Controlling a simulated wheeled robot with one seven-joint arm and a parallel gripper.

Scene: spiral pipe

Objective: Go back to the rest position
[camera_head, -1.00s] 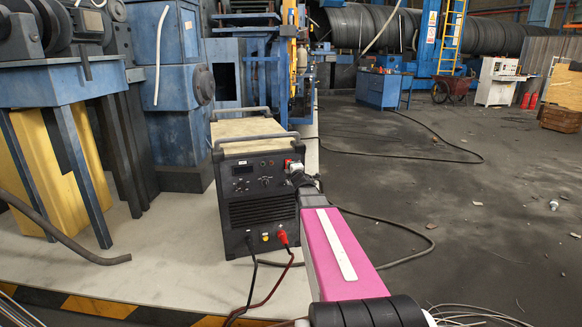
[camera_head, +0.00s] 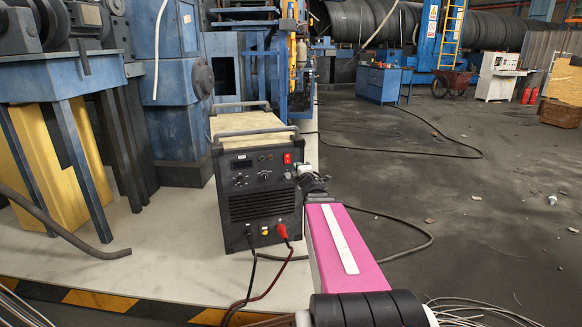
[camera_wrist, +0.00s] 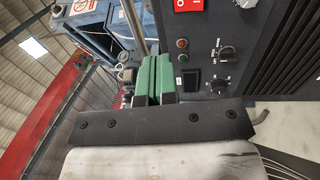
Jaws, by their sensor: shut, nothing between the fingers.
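A black welding machine (camera_head: 262,205) stands upright on the pale floor plate. Its front panel carries a red switch (camera_head: 287,158) at the upper right, knobs and a small display. The red switch also shows at the top of the wrist view (camera_wrist: 190,4). My gripper (camera_head: 305,171) is beside the panel's upper right edge, just right of and below the red switch, and looks apart from it. In the wrist view its green fingers (camera_wrist: 153,78) are together and empty, with the panel's knobs to their right. The head view shows the fingertips only small.
Blue machinery (camera_head: 170,110) stands at the left and behind the welder. Red and black cables (camera_head: 268,283) run down from its front. A black cable (camera_head: 405,270) lies on the dark floor at the right, which is otherwise mostly open.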

